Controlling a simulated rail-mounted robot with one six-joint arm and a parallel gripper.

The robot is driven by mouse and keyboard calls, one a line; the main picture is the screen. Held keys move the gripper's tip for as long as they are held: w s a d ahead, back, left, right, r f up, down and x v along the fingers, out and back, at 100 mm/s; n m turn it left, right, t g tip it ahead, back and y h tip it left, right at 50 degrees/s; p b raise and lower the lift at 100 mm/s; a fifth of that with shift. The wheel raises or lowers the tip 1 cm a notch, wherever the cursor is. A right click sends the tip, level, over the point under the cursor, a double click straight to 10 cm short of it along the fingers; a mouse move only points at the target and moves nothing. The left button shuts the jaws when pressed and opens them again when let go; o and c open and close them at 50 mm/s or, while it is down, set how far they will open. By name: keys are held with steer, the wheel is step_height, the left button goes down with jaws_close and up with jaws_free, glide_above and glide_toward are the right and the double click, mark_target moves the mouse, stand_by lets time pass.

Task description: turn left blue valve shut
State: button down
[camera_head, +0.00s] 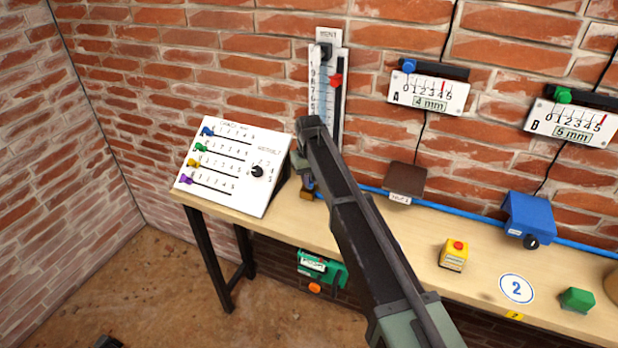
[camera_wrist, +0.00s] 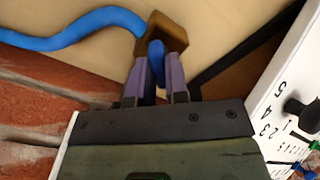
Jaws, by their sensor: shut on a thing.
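The left blue valve is a brass-brown block (camera_head: 307,194) at the left end of the blue hose, near the back of the bench. In the wrist view the brown valve body (camera_wrist: 172,34) shows with its narrow blue handle (camera_wrist: 155,52) in front. My gripper (camera_wrist: 157,75) is shut on the blue handle, one finger on each side. In the camera_head view my dark arm reaches over the bench and hides most of the valve and handle. The handle's exact angle is hard to tell.
A white slider panel (camera_head: 230,165) stands close to the left of the valve. A vertical gauge (camera_head: 323,85) is on the brick wall behind. A brown box (camera_head: 405,180), blue box (camera_head: 530,215) and yellow button box (camera_head: 453,256) are to the right.

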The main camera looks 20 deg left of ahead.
steer(key=m, duration=0.4)
steer(key=shift+m, duration=0.3)
steer(key=m, duration=0.4)
stand_by(0.4)
steer(key=c, duration=1.1)
jaws_free()
step_height(320, 180, up, 11)
steer(key=p, duration=1)
steer(key=shift+f+p, duration=0.1)
steer(key=shift+p, duration=0.3)
